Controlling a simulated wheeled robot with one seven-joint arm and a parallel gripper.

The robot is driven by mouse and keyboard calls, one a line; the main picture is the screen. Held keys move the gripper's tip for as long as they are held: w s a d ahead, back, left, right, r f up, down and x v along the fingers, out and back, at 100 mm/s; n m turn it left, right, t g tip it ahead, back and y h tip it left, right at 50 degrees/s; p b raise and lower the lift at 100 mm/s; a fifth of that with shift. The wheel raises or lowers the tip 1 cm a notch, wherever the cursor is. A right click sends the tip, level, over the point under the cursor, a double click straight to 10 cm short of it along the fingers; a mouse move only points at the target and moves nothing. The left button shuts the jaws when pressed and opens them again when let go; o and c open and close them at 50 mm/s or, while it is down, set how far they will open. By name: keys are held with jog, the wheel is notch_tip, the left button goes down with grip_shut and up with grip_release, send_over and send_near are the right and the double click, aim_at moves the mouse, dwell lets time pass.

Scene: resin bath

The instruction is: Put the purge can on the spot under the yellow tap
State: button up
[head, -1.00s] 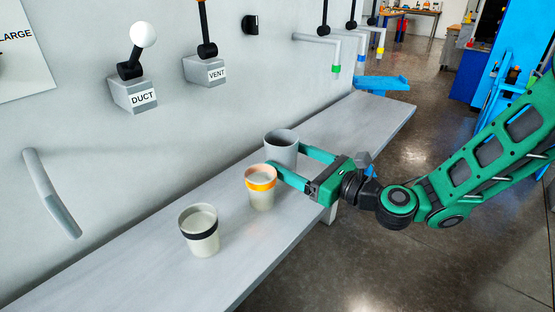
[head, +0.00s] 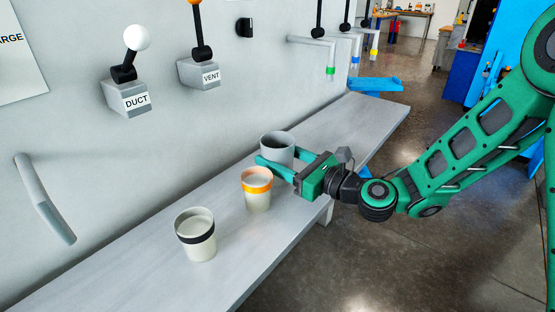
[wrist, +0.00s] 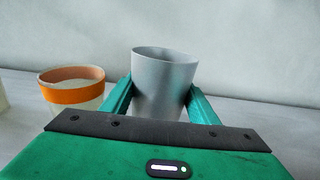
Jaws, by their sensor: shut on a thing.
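The purge can is a plain grey can (head: 277,147) standing upright at the bench, behind the orange-banded cup in the head view. It also shows in the wrist view (wrist: 163,85), upright between my two green fingers. My gripper (head: 283,163) is shut on the grey can, one finger on each side. I cannot tell whether the can's base touches the bench. The yellow-banded tap (head: 374,43) is the farthest of three wall taps, at the top right of the head view. The spot under it is hidden or too small to make out.
An orange-banded cup (head: 257,188) stands close beside my gripper, and a black-banded cup (head: 195,235) is nearer. A green-banded tap (head: 330,71) and a blue-banded tap (head: 355,58) come before the yellow one. The grey bench (head: 340,125) is clear beyond the can. A blue tray-like surface (head: 375,85) lies past its end.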

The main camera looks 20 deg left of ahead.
jog(key=shift+r, duration=0.1)
notch_tip(320, 180, up, 10)
jog(key=shift+s, duration=0.15)
dwell(0.5)
